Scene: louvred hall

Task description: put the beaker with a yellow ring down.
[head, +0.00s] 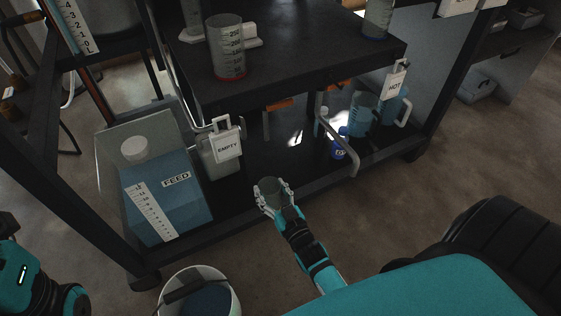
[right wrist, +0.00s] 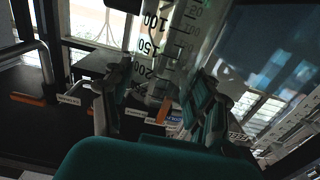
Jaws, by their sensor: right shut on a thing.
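My right gripper (head: 274,198) is shut on a clear graduated beaker (head: 270,187), held in front of the cart's lower shelf. The beaker also shows in the right wrist view (right wrist: 165,45), between the two fingers, with black marks such as 100, 150 and 200. I cannot make out a yellow ring on it; the fingers hide part of its wall. Part of my left arm shows at the lower left of the head view, but its gripper does not show.
The black upper shelf (head: 290,65) carries a red-ringed beaker (head: 228,50) and a blue-ringed beaker (head: 377,18). Below stand a FEED tank (head: 165,205), an EMPTY jug (head: 217,165), a HOT jug (head: 392,108) and a blue-capped bottle (head: 340,145). A bucket (head: 205,295) stands in front.

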